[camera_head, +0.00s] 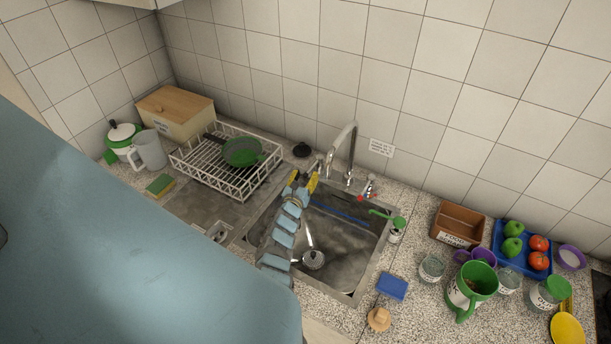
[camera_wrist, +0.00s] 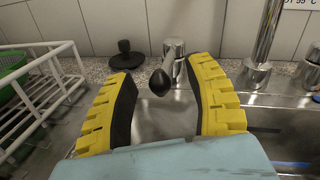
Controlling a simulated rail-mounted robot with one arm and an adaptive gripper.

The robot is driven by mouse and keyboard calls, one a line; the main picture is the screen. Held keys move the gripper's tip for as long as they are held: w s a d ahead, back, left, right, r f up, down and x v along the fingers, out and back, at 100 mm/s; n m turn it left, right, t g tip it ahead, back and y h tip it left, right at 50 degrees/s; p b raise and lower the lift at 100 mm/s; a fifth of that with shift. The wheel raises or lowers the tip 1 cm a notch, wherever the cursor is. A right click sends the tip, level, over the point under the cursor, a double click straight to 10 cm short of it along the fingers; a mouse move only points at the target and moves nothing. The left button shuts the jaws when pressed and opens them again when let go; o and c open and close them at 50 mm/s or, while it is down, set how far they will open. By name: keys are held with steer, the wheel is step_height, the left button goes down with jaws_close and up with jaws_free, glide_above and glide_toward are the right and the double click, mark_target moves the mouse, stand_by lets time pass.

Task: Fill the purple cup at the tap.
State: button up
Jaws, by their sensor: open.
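The chrome tap (camera_head: 350,145) rises behind the sink (camera_head: 345,283); its lower spout also shows in the wrist view (camera_wrist: 266,40). No water shows running from it. My gripper (camera_head: 303,183) is open and empty over the sink's back left. In the wrist view, my gripper's yellow-and-black fingers (camera_wrist: 162,76) stand on either side of a chrome lever with a black knob (camera_wrist: 160,83). Contact with the knob cannot be told. A purple cup (camera_head: 484,256) stands on the right counter, partly hidden by a green-and-white mug. Another purple vessel with pale contents (camera_head: 570,257) stands farther right.
The white dish rack (camera_head: 240,190) stands left of the sink. A green-topped bottle (camera_head: 397,230) is at the sink's right edge. The green-and-white mug (camera_head: 464,296), glass jars, blue sponge (camera_head: 392,287), brown box (camera_head: 459,222) and blue fruit tray (camera_head: 509,258) crowd the right counter.

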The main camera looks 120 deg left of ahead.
steer(key=shift+a, duration=0.1)
jaws_close()
steer(key=shift+f, duration=0.1)
stand_by(0.3)
